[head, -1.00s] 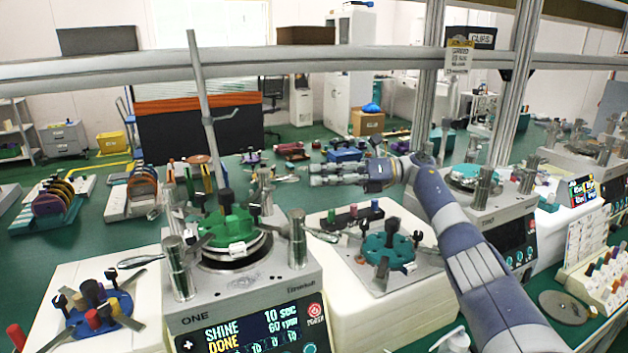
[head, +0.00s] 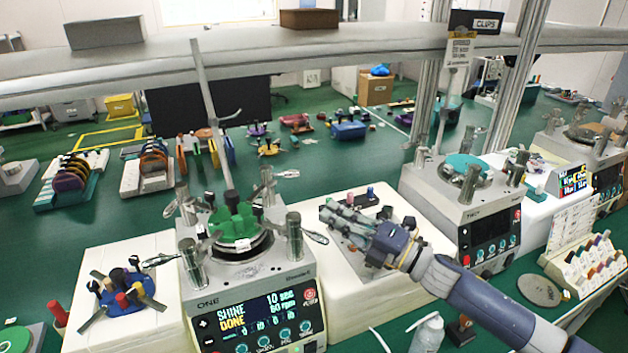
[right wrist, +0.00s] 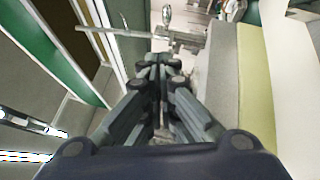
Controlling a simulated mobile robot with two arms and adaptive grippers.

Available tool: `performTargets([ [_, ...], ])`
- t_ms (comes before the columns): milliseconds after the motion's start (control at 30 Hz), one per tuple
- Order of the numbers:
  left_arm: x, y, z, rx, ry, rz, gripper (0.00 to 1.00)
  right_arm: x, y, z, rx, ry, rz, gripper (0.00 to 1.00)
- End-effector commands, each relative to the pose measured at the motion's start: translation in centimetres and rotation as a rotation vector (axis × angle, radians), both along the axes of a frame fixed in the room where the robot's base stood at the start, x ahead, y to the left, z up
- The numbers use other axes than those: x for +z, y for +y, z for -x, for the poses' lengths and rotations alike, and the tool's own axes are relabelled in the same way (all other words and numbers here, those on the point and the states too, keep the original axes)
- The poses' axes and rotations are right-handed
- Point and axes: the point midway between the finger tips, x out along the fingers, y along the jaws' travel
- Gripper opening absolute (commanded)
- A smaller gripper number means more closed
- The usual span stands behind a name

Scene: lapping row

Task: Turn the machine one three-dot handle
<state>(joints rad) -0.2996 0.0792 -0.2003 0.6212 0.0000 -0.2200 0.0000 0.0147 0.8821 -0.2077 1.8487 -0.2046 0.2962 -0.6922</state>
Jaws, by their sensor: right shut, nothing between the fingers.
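Machine one (head: 208,303) stands left of centre in the head view, its lit panel reading SHINE DONE. A green fixture (head: 238,226) sits on its round plate, between metal posts. Metal paddle-like levers stick out at its left (head: 160,261) and right (head: 314,237); I cannot make out dots on either. My right gripper (head: 328,213) is shut and empty, pointing left just beyond the right lever, over the white block. In the right wrist view its closed fingers (right wrist: 158,65) point toward a shiny oval metal piece (right wrist: 167,14). My left gripper is out of view.
Machine two (head: 440,205) stands to the right. A white block (head: 345,305) sits between the machines, partly under my right arm. A bottle (head: 427,335) stands in front. A blue fixture (head: 127,292) lies at left.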

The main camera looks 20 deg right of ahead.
Motion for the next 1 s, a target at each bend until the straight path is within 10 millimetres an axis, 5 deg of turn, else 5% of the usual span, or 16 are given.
performTargets([
  [167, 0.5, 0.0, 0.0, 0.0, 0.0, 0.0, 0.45, -0.7, 1.0, 1.3, -0.016, 0.071, -0.042, 0.0],
  [367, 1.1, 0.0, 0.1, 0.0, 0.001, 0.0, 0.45, -0.4, 1.6, 0.2, -0.019, 0.073, -0.045, 0.0],
  [1000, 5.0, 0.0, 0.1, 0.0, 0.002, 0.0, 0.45, 1.2, 6.1, -8.2, -0.02, 0.072, -0.041, 0.0],
])
